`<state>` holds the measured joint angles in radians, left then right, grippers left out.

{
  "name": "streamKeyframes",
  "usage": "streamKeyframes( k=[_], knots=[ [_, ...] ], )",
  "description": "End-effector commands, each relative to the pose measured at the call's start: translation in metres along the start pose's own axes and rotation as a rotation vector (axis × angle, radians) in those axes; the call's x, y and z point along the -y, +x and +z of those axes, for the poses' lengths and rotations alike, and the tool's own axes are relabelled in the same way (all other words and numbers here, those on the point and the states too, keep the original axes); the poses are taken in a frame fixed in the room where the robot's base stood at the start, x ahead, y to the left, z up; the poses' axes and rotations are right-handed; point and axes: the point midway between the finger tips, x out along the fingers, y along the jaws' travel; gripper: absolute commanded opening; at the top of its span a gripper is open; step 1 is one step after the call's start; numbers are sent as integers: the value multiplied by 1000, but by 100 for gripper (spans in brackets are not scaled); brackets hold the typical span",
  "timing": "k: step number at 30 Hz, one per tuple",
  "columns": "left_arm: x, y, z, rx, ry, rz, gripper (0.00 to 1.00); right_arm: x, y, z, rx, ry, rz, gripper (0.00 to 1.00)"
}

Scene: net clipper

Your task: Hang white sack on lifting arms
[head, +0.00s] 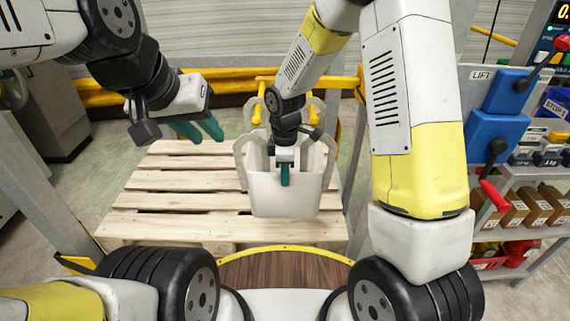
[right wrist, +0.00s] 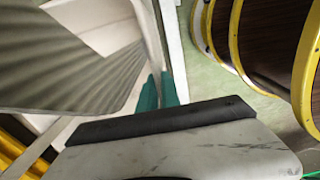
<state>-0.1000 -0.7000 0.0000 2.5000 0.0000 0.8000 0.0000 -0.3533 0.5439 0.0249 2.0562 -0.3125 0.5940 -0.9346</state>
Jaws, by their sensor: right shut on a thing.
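The white sack (head: 262,200) is upright and open at the top, above the wooden pallet, with pale strap loops at its corners. My right gripper (head: 284,175) is shut on the sack's near wall. In the right wrist view, its teal fingers (right wrist: 158,92) pinch the edge of the white sack (right wrist: 70,55). Yellow lifting arms (head: 340,84) are behind the sack. Loops rise close to them, but I cannot tell whether any loop is around an arm. My left gripper (head: 208,130) is empty, left of the sack, with its teal fingers slightly apart.
A wooden pallet (head: 165,200) lies on the floor below. A yellow rail (head: 215,78) crosses behind. At the right stand a blue lift control box (head: 495,135) with red-handled levers and a shelf with several small boxes (head: 535,205). Floor left of the pallet is clear.

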Motion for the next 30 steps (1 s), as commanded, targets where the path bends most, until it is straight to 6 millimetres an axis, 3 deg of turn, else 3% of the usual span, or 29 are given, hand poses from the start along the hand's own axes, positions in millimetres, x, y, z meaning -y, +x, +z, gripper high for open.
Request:
streamKeyframes(
  k=[30],
  knots=[
    [0,0,0,0,0,0,29,-72,2,0,-1,2,1,0]
  ],
)
